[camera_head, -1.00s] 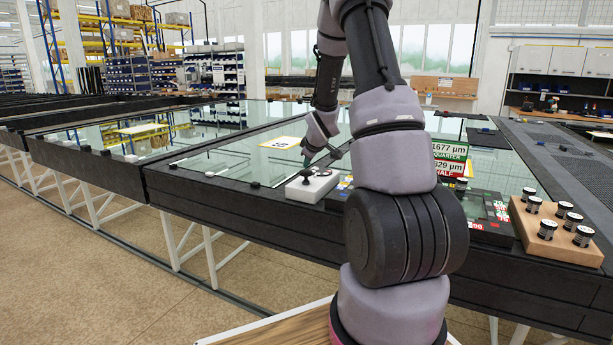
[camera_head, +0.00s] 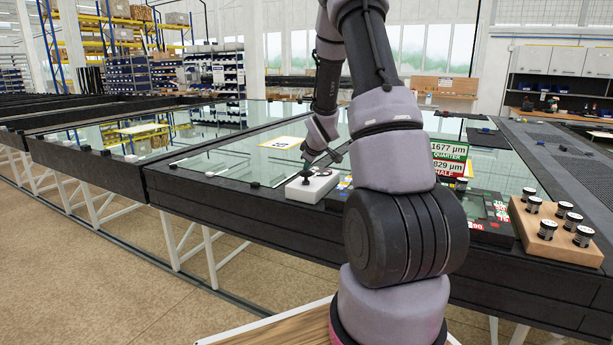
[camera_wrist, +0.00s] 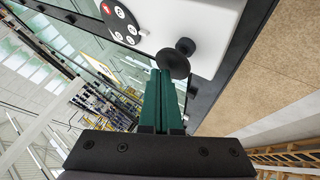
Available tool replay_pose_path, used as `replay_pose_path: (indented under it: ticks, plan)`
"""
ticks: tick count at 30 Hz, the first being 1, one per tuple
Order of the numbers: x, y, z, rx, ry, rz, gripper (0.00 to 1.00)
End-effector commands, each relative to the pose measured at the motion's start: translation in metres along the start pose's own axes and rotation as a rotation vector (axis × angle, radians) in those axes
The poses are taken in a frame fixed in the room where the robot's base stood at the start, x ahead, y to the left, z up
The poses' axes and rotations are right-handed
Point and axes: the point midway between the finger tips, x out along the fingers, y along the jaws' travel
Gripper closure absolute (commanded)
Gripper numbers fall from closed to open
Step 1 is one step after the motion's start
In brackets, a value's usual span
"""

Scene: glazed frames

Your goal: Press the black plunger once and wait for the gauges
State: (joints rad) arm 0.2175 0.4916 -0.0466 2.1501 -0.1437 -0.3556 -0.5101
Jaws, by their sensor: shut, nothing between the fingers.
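The black plunger (camera_head: 306,178) stands on a white box (camera_head: 318,187) at the front edge of the glazed frame. In the wrist view the plunger (camera_wrist: 173,66) shows as a round black cap on a stem, beside the white box (camera_wrist: 200,25) with its dark round button panel. My gripper (camera_head: 308,166) is shut and empty; its green fingers (camera_wrist: 161,75) end at the plunger cap. I cannot tell whether they touch it. The gauges, green and red panels reading 1677 µm QUARTER (camera_head: 450,151) and 829 µm HALF (camera_head: 449,169), are partly hidden by my arm.
A wooden block (camera_head: 545,232) with several black-and-silver cylinders stands at the right. A dark device with small displays (camera_head: 487,215) lies beside my arm. A yellow-edged sign (camera_head: 282,142) lies on the glass behind the white box.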

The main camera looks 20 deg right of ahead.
Motion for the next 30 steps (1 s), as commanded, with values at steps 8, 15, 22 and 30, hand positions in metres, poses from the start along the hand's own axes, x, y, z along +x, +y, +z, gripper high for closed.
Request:
replay_pose_path:
  ticks: [8, 15, 22, 30]
  plan:
    - [0.0027, -0.0024, 0.0026, 0.001, -0.002, -0.001, 1.0]
    - [0.0047, -0.0039, 0.004, 0.0, -0.002, -0.001, 1.0]
    - [0.0056, -0.0045, 0.0047, 0.0, -0.001, -0.001, 1.0]
    - [-0.0004, 0.0005, 0.0001, 0.001, 0.0, 0.0, 1.0]
